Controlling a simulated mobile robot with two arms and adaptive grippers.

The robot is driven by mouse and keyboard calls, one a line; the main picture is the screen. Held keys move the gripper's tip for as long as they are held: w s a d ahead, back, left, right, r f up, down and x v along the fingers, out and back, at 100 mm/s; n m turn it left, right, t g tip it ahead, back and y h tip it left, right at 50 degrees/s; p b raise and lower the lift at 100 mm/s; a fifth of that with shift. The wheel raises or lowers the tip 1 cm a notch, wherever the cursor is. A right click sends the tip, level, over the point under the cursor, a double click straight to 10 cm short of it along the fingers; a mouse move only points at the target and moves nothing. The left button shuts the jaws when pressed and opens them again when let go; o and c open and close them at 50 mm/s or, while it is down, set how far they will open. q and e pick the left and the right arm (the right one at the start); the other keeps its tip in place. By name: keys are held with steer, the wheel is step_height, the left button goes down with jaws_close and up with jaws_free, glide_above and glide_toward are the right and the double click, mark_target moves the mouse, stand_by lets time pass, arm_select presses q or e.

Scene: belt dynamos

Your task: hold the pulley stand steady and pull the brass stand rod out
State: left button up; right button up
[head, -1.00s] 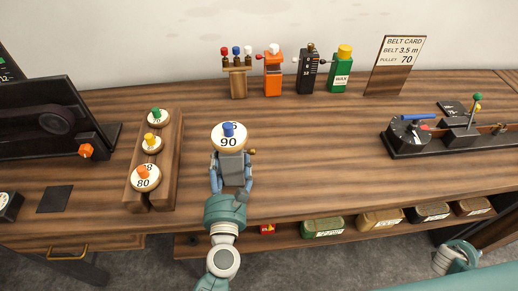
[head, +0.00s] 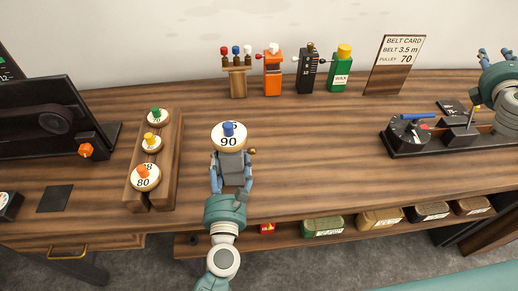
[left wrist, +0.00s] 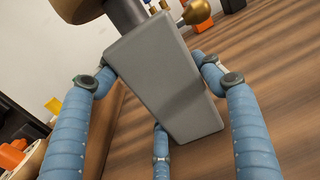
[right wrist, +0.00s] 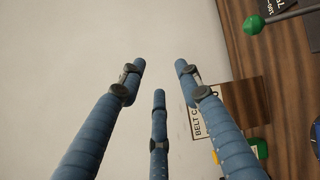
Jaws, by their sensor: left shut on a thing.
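The pulley stand is a grey block (head: 234,170) near the middle of the bench, with a white pulley marked 90 (head: 229,136) and a blue knob on top. The brass stand rod (head: 252,151) shows as a small round end on the stand's right side. In the left wrist view the grey stand (left wrist: 165,80) fills the middle and the brass rod end (left wrist: 197,12) is at the top. My left gripper (head: 231,184) is shut on the stand from the front. My right gripper (head: 496,52) is open and empty, raised at the far right; its fingers (right wrist: 160,75) are spread apart.
A wooden rack (head: 131,185) with several numbered pulleys stands left of the stand. A black device with a blue lever (head: 418,116) is at the right. Dispensers and a belt card (head: 395,65) line the back. Bench between stand and device is clear.

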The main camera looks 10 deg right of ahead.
mark_target(250, 151)
steer(key=w+a+f+y, duration=0.2)
steer(key=a+f+y, duration=0.25)
steer(key=a, duration=0.35)
steer(key=w+a+f+n+t+y, duration=0.1)
steer(key=w+a+f+y, duration=0.1)
steer(key=a+f+y, duration=0.35)
steer(key=w+a+f+y, duration=0.3)
steer(key=a+y, duration=0.3)
steer(key=a, duration=0.5)
steer(key=s+a+f+n+g+y, duration=0.2)
steer(key=s+a+f+g+y, duration=0.35)
steer(key=a, duration=0.75)
steer(key=s+a+f+n+g+y, duration=0.2)
steer(key=s+a+g+y, duration=0.4)
steer(key=s+a+g, duration=0.55)
steer(key=w+a+t, duration=0.2)
steer(key=a+t, duration=0.1)
steer(key=a, duration=1)
steer(key=shift+w+a+r, duration=0.15)
steer(key=shift+w+a, duration=0.05)
